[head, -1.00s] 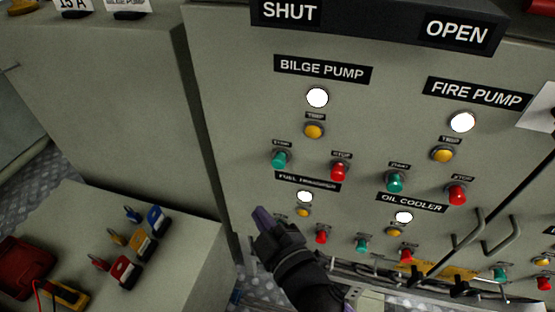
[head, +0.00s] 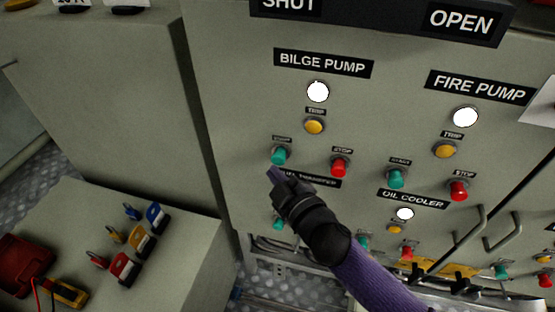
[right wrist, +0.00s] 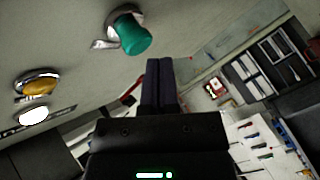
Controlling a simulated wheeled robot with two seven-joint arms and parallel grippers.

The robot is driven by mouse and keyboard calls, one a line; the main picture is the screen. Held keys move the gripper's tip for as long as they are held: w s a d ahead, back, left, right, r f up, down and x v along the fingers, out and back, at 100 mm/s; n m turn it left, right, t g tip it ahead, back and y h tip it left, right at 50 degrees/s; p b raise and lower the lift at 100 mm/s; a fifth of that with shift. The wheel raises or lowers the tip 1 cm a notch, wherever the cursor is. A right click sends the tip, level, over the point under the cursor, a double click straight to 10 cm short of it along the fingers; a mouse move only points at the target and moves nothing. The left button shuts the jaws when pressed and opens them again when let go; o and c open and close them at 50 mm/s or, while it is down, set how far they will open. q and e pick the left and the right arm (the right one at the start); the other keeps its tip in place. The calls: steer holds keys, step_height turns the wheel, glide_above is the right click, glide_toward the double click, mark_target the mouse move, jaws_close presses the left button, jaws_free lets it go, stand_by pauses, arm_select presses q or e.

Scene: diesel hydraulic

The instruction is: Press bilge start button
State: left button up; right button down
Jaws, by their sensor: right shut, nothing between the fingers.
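The bilge pump start button (head: 279,155) is a green knob on the grey panel, at the lower left of the BILGE PUMP label (head: 323,64). Its red stop button (head: 339,166) is to its right. My right gripper (head: 275,174) is shut and empty, its tip just below the green start button in the head view. Contact cannot be told. The right wrist view shows the shut fingers (right wrist: 160,85) apart from a green button (right wrist: 131,34); which group this belongs to is unclear. My left gripper is not in view.
Fire pump start (head: 396,178) and stop (head: 458,190) buttons lie to the right. Another green button (head: 278,223) is below the gripper. My arm hides part of the fuel transfer group. Handles (head: 468,228) stick out at lower right. Padlocks (head: 141,243) lie at left.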

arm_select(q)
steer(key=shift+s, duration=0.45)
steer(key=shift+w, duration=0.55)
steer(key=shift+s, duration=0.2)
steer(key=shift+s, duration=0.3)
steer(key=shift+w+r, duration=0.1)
arm_select(e)
steer(key=shift+w, duration=0.15)
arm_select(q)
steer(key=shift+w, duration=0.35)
arm_select(e)
steer(key=shift+w+d, duration=0.15)
steer(key=shift+w, duration=0.1)
